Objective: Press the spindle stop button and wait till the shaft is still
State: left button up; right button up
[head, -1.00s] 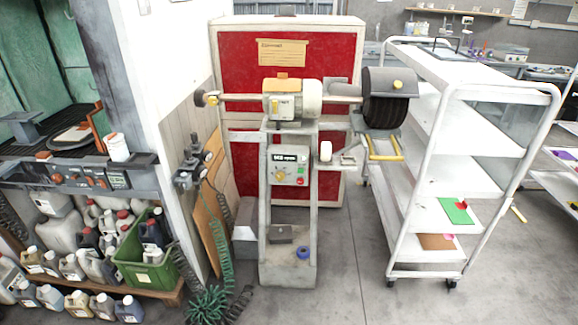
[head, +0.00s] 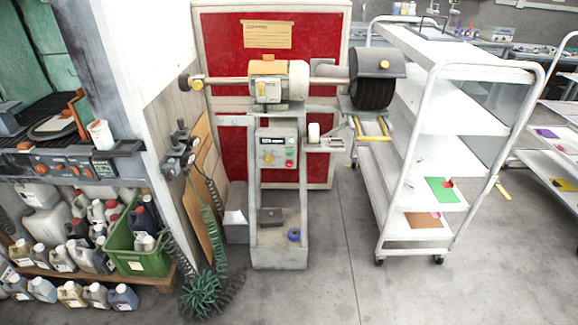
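The buffing machine (head: 279,82) stands in the middle of the head view on a grey pedestal. Its horizontal shaft (head: 228,82) runs out to both sides, with a dark brush wheel (head: 372,92) under a grey hood at the right end. A control panel (head: 278,148) on the pedestal front carries small buttons; a red one (head: 290,164) sits at its lower right, a green one above it and a yellow-orange one to the left. Which is the spindle stop button, and whether the shaft turns, I cannot tell. Neither of my grippers is in view.
A white shelf trolley (head: 440,140) stands close on the right. On the left are a bench with several jugs, a green crate (head: 140,262) and a coiled green hose (head: 208,292) on the floor. A red cabinet (head: 228,60) stands behind the machine. The floor in front is clear.

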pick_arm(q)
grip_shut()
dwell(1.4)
